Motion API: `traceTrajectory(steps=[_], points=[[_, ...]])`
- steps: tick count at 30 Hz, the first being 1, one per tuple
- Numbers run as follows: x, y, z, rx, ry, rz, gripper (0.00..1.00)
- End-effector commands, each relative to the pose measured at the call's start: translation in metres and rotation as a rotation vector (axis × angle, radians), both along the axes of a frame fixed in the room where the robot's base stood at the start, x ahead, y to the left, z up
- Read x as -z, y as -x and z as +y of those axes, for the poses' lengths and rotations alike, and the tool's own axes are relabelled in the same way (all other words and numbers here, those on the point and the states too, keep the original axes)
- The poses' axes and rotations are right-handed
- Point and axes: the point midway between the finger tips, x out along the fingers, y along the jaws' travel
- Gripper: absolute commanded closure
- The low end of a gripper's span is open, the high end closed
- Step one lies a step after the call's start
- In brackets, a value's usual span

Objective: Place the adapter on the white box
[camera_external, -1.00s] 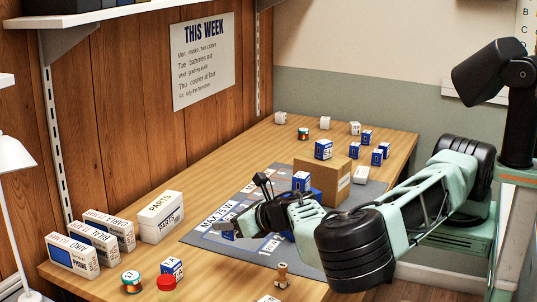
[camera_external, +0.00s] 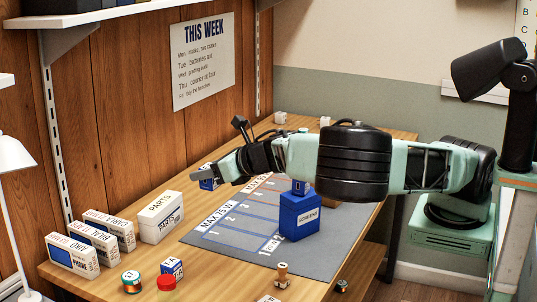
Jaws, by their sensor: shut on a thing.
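My gripper (camera_external: 203,176) is raised at the left of the mat, its fingers pointing left. It is shut on a small blue-and-white adapter (camera_external: 208,184), partly hidden by the fingers. The white box marked PARTS (camera_external: 160,218) stands on the table, below and to the left of my gripper in the picture. The adapter appears apart from it. White boxes (camera_external: 75,256) with blue fronts, one marked PHONE, stand further left.
A blue box marked SCREENS (camera_external: 299,222) stands on the grey mat (camera_external: 225,244) with a small blue block (camera_external: 300,187) on top. A red cap (camera_external: 166,283), a spool (camera_external: 131,281) and a blue-white block (camera_external: 173,267) lie near the front edge. My arm hides the back right.

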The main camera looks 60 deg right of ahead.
Motion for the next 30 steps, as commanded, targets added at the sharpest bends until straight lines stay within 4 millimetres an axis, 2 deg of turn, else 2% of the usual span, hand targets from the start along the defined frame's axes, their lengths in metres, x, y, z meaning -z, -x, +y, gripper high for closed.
traceTrajectory(steps=[9, 14, 17, 21, 25, 30], points=[[0.041, -0.083, 0.009, -0.228, -0.007, -0.005, 0.82], [0.047, -0.126, 0.007, -0.376, -0.006, -0.009, 0.82], [0.044, -0.15, 0.002, -0.464, -0.004, -0.01, 0.82], [0.03, -0.178, -0.014, -0.579, 0.0, -0.011, 0.82], [0.01, -0.196, -0.033, -0.67, 0.002, -0.01, 0.82], [-0.014, -0.209, -0.055, -0.75, 0.004, -0.006, 0.82]])
